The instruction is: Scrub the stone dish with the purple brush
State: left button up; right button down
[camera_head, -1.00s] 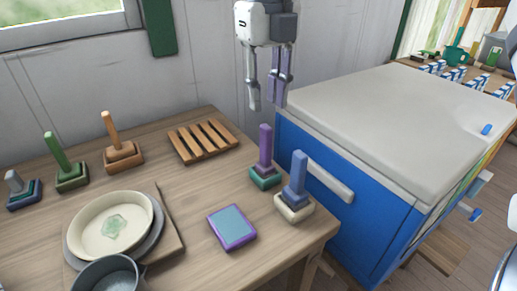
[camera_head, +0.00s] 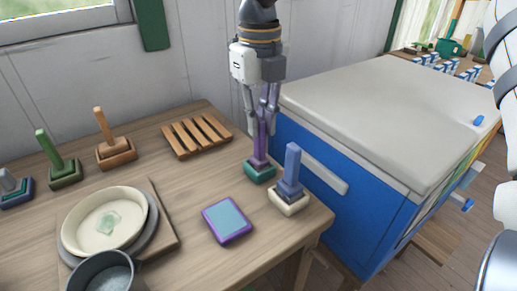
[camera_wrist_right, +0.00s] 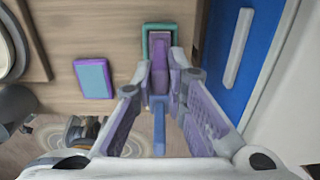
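The purple brush (camera_head: 259,160) stands upright in a teal base at the table's right side; it also shows in the right wrist view (camera_wrist_right: 187,50). My right gripper (camera_head: 262,122) points down over it, its fingers drawn in on both sides of the handle. In the right wrist view the fingertips (camera_wrist_right: 163,75) appear to close on the handle, which fills the gap between them. A round cream dish (camera_head: 80,228) with a pale green patch sits on a grey plate on a wooden board at the left; I take it as the stone dish. My left gripper is out of view.
A blue brush (camera_head: 292,168) stands close in front of the purple one. A purple-edged blue pad (camera_head: 228,220), a slatted rack (camera_head: 197,135), a grey pot (camera_head: 104,272) and other brushes (camera_head: 113,143) share the table. A blue chest (camera_head: 345,215) stands at the right.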

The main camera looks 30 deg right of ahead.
dwell(0.4)
jog(key=shift+r, duration=3.05)
jog(key=c, duration=2.2)
grip_release()
grip_shut()
